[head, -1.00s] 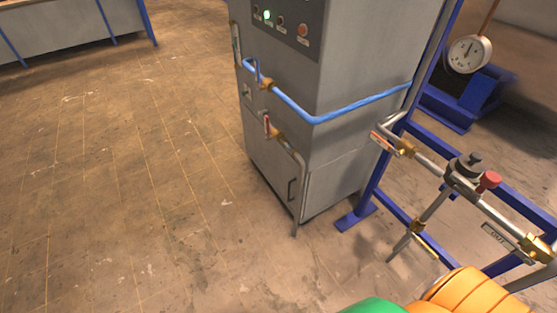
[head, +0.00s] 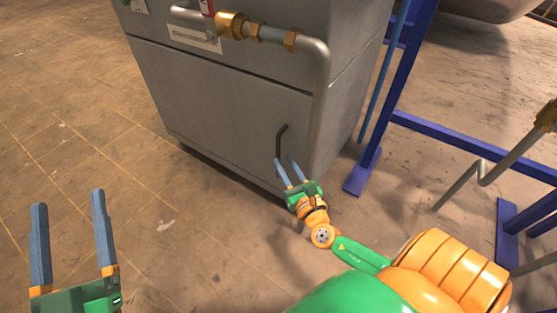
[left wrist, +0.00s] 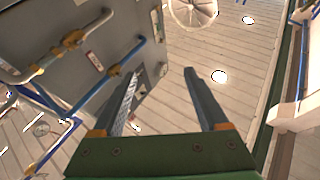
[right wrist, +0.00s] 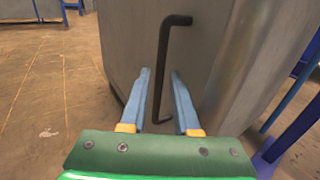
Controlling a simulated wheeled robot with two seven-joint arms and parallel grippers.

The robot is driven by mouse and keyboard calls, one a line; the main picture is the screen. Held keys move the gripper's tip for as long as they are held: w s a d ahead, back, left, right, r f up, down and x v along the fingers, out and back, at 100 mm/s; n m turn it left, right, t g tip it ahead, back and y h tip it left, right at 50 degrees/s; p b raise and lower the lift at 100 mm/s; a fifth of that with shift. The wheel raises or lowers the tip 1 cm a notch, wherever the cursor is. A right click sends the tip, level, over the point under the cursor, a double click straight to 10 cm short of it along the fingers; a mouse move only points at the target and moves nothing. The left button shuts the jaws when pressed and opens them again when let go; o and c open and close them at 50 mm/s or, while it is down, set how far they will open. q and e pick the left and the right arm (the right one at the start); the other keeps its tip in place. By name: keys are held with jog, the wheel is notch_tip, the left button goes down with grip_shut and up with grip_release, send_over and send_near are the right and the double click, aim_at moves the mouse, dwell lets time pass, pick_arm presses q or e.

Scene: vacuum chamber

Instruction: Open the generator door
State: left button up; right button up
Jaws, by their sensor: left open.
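The generator is a grey metal cabinet, and its door (head: 215,110) is the lower front panel, which looks shut. A dark bar handle (head: 279,138) stands upright at the door's right side. My right gripper (head: 284,160) is open with its fingertips at the lower part of the handle. In the right wrist view the handle (right wrist: 164,45) lines up with the gap between the fingers (right wrist: 160,72); I cannot tell whether it is inside the gap or just beyond. My left gripper (head: 69,198) is open and empty at the lower left, away from the door.
A silver pipe (head: 320,100) with brass fittings (head: 232,25) runs across the cabinet front and down right beside the handle. A blue frame (head: 378,120) stands to the right. The floor left of the cabinet is clear.

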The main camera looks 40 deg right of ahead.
aim_at(279, 154)
jog(key=w, duration=0.2)
jog(key=w+d, duration=0.1)
jog(key=w, duration=0.2)
jog(key=shift+b, duration=0.35)
pick_arm(q)
jog(key=s+r+t+h, duration=0.2)
jog(key=s+r+t, duration=0.1)
jog(key=r, duration=0.2)
jog(key=shift+s+m, duration=0.3)
jog(key=shift+s, duration=0.1)
pick_arm(e)
grip_shut()
pick_arm(q)
jog(key=shift+r, duration=0.1)
